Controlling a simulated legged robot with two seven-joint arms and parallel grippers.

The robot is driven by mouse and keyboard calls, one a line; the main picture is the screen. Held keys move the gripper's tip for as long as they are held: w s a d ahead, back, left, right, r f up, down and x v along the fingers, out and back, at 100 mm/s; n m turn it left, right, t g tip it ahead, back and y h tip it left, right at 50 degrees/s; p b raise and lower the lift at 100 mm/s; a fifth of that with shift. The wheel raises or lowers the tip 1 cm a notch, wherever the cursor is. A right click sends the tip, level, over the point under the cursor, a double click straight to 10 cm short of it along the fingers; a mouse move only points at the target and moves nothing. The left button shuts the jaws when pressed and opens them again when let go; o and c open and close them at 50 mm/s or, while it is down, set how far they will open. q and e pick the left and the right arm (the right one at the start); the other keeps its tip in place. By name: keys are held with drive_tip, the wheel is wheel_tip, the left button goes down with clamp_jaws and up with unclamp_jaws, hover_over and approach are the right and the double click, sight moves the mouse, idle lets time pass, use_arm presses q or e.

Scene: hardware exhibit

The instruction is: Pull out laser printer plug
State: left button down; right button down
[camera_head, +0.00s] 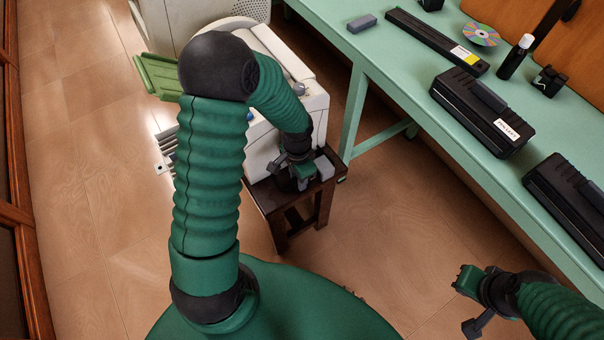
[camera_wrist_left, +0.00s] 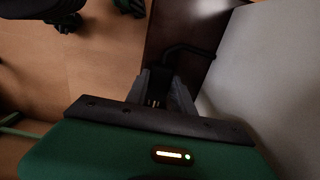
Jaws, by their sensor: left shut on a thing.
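The laser printer (camera_head: 315,108) is a white box on a small dark wooden stand (camera_head: 278,222); my left arm hides part of it. My left gripper (camera_head: 303,172) is at the printer's near side, low over the stand. In the left wrist view its fingers (camera_wrist_left: 166,90) are shut on a dark plug (camera_wrist_left: 154,100) with pale prongs showing. A black cable (camera_wrist_left: 188,49) runs from the plug area toward the grey printer side (camera_wrist_left: 260,75). The prongs look clear of any socket. My right gripper (camera_head: 470,301) is open and empty at the lower right, away from the printer.
A green table (camera_head: 405,72) along the right holds black toner cartridges (camera_head: 482,112), a disc (camera_head: 481,34), a small bottle (camera_head: 515,57) and a grey block (camera_head: 362,23). A green tray (camera_head: 158,76) shows behind my left arm. The wooden floor (camera_head: 385,215) between stand and table is clear.

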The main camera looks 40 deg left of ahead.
sight(296, 180)
use_arm(q)
drive_tip(key=c, duration=1.3)
unclamp_jaws()
drive_tip(key=shift+s+a, duration=0.1)
drive_tip(key=shift+s, duration=0.2)
drive_tip(key=shift+o, duration=1.1)
wheel_tip(296, 180, up, 17)
drive_tip(key=p, duration=0.6)
drive_tip(key=shift+f, duration=0.15)
drive_tip(key=shift+w, duration=0.15)
drive_tip(key=shift+a, duration=0.1)
